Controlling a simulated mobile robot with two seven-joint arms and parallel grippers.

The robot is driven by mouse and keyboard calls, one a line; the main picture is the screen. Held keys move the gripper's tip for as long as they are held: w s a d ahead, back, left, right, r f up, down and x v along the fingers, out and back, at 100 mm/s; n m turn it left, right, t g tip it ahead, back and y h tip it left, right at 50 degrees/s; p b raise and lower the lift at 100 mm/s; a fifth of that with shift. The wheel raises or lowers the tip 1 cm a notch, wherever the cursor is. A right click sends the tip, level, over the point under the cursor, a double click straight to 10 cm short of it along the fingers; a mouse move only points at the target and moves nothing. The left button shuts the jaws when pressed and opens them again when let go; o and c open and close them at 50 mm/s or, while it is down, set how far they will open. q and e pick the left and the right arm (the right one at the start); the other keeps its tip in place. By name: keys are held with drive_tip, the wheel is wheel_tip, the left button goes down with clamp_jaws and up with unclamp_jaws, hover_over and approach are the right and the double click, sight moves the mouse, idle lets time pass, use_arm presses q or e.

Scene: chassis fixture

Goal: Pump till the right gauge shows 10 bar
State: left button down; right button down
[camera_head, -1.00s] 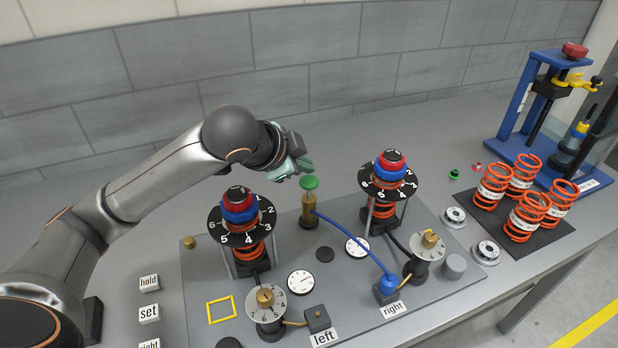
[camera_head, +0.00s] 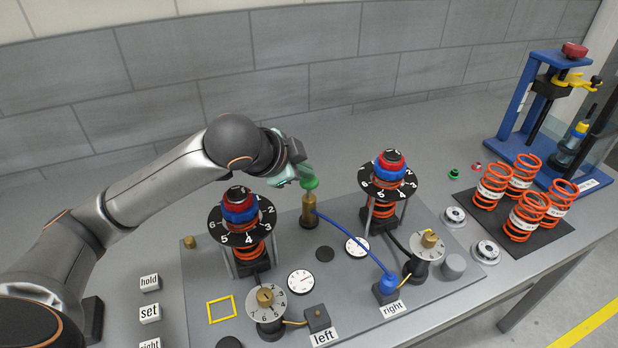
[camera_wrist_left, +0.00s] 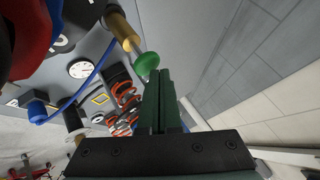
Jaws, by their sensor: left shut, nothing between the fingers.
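The pump is an upright brass cylinder (camera_head: 309,212) with a green knob (camera_head: 310,184) on top. My left gripper (camera_head: 306,176) is shut and empty, its fingertips at the knob from above and behind. In the left wrist view the shut fingers (camera_wrist_left: 161,98) end beside the green knob (camera_wrist_left: 147,62); I cannot tell whether they touch it. A blue hose (camera_head: 350,233) runs from the pump to the blue connector (camera_head: 388,283) on the block by the "right" label (camera_head: 394,309). The right gauge (camera_head: 357,247) has a white dial; its reading is too small to tell. My right gripper is not in view.
Two numbered spring towers (camera_head: 240,215) (camera_head: 388,180) stand on either side of the pump. The left gauge (camera_head: 300,282) and dial knobs (camera_head: 266,303) (camera_head: 429,244) are in front. Orange springs (camera_head: 525,215) and a blue press (camera_head: 520,105) are at the right.

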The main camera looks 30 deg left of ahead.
sight(306, 184)
use_arm(q)
drive_tip(key=shift+f, duration=0.8)
idle(0.4)
drive_tip(key=shift+s+d+f+b, duration=0.1)
drive_tip(key=shift+f+b, duration=0.1)
drive_tip(key=shift+f, duration=0.25)
drive_tip(key=shift+s+d+f+b, duration=0.1)
drive_tip(key=shift+f+b, duration=0.1)
drive_tip(key=shift+f, duration=0.25)
idle(0.6)
drive_tip(key=r+p, duration=0.2)
drive_tip(key=shift+p, duration=0.35)
drive_tip(key=shift+s+d+r+p, duration=0.1)
drive_tip(key=shift+d+r+p, duration=0.1)
drive_tip(key=shift+r+p, duration=0.15)
drive_tip(key=shift+a, duration=0.1)
drive_tip(key=shift+r, duration=0.15)
wheel_tip(306, 184, up, 5)
drive_tip(key=p, duration=0.5)
drive_tip(key=shift+a, duration=0.15)
